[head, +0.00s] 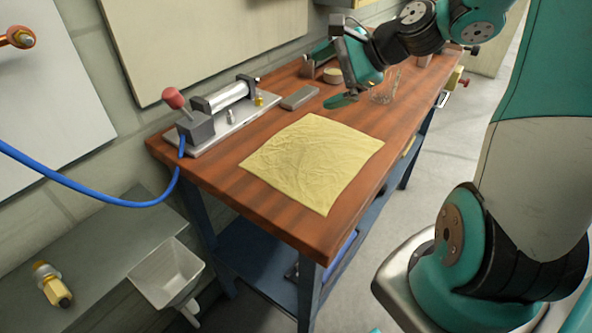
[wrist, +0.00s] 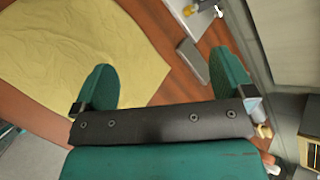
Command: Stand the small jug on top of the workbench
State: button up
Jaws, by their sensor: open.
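The workbench (head: 220,188) has a reddish-brown wooden top and a dark blue frame. A clear glass vessel (head: 384,92), which may be the small jug, appears to stand on the bench top just right of my gripper. It is faint, partly behind my arm, and I cannot make out a handle. My gripper (head: 331,78) hangs over the far half of the bench, its green fingers spread. No jug shows in the wrist view.
A yellow creased cloth (head: 312,160) covers the middle of the bench. A metal fixture with a red knob (head: 174,98) and a grey block (head: 299,97) sit along the wall side. A round tin (head: 333,75) stands farther back. The near bench corner is bare.

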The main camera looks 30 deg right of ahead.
jog(key=s+a+n+g, duration=0.2)
jog(key=s+a+n, duration=0.1)
jog(key=a+n, duration=0.25)
jog(key=s+a+n+g, duration=0.2)
jog(key=s+a+n, duration=0.1)
jog(key=a+n, duration=0.3)
jog(key=s+a+n+g+h, duration=0.1)
jog(key=s+a+n+g, duration=0.1)
jog(key=s+a+n, duration=0.2)
jog(key=s+a+n+g+h, duration=0.1)
jog(key=s+a+n, duration=0.4)
jog(key=s+n, duration=0.5)
jog(key=shift+s+a+r+g, duration=0.15)
jog(key=shift+s+r+g, duration=0.25)
jog(key=shift+g, duration=0.3)
